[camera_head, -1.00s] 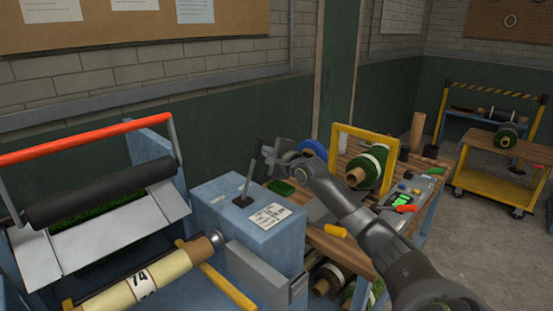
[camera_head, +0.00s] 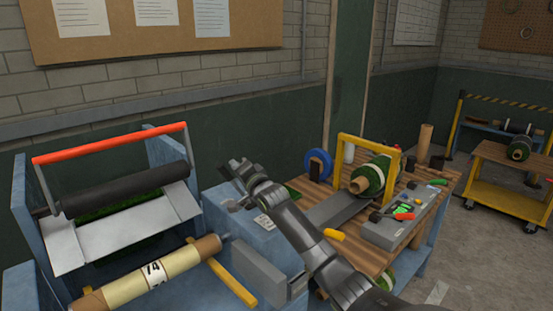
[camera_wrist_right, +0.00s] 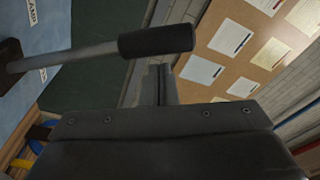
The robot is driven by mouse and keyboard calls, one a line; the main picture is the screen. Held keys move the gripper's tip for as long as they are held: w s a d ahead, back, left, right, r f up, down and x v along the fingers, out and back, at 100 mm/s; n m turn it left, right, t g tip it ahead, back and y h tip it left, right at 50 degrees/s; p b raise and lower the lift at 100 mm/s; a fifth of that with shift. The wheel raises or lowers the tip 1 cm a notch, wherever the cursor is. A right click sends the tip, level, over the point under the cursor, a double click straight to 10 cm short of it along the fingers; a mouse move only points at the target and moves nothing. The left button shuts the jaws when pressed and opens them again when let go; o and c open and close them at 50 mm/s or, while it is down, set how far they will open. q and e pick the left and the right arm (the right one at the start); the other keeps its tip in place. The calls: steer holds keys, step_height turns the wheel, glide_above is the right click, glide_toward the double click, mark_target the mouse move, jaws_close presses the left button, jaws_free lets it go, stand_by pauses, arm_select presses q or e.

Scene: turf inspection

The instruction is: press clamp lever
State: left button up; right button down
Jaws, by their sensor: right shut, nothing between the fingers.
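The clamp lever shows in the right wrist view as a grey rod (camera_wrist_right: 65,57) with a black grip (camera_wrist_right: 156,40). Its dark base sits on a blue surface at the left, beside a partly cut-off label. In the head view the lever is mostly hidden by my right gripper (camera_head: 238,168), which is above the blue housing (camera_head: 216,197). In the wrist view the right gripper (camera_wrist_right: 159,72) is shut with nothing between its fingers. The black grip lies just past its fingertips; I cannot tell whether they touch. My left gripper is not in view.
Left of the housing is a blue machine with a red bar (camera_head: 110,143), a black roller (camera_head: 125,189) and a roll marked 74 (camera_head: 155,274). At right a wooden bench (camera_head: 375,258) holds a yellow frame, a green roll and a control box. A yellow cart (camera_head: 500,195) stands farther right.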

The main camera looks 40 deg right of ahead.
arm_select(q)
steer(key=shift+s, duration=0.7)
arm_select(e)
steer(key=shift+s+a+f+n, duration=0.1)
steer(key=shift+a+f+n, duration=0.3)
steer(key=shift+a+n, duration=0.3)
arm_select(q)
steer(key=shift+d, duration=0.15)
arm_select(e)
steer(key=shift+f, duration=0.15)
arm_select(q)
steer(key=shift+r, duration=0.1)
